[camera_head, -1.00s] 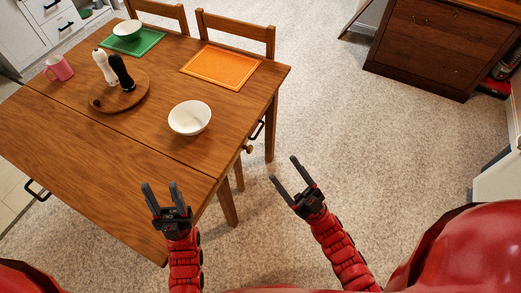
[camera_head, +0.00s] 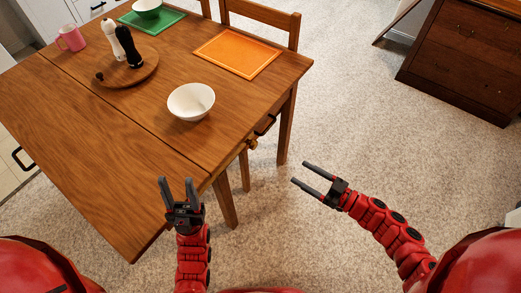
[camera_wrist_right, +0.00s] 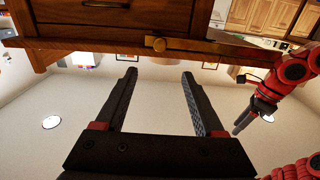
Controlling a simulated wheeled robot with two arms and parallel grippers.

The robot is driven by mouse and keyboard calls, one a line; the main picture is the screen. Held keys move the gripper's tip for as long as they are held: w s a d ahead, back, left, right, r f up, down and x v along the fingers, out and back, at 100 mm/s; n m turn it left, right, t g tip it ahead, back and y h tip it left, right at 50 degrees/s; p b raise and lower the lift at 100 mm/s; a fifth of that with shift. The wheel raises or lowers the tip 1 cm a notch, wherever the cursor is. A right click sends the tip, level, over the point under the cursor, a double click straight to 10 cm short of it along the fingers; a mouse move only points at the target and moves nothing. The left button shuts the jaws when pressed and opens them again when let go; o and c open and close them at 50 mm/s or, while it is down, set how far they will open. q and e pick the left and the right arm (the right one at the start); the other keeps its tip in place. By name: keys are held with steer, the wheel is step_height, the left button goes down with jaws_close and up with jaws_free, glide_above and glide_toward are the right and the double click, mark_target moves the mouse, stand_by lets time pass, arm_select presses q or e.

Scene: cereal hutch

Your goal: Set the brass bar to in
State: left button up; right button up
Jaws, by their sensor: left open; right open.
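The brass bar (camera_head: 252,144) shows as a small brass piece at the right side of the wooden table, just below the top's edge. My left gripper (camera_head: 176,184) is open and empty near the table's front corner.
The table (camera_head: 100,140) carries a white bowl (camera_head: 191,101), a round board (camera_head: 140,72) with two mills, and an orange mat (camera_head: 237,54). A black drawer handle (camera_head: 265,125) is close to the brass piece.

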mark_target(256, 146)
steer(key=x, duration=1.7)
steer(key=shift+w+a, duration=0.1)
steer(key=shift+a, duration=0.05)
jaws_close()
steer(key=shift+f, duration=0.1)
stand_by(0.6)
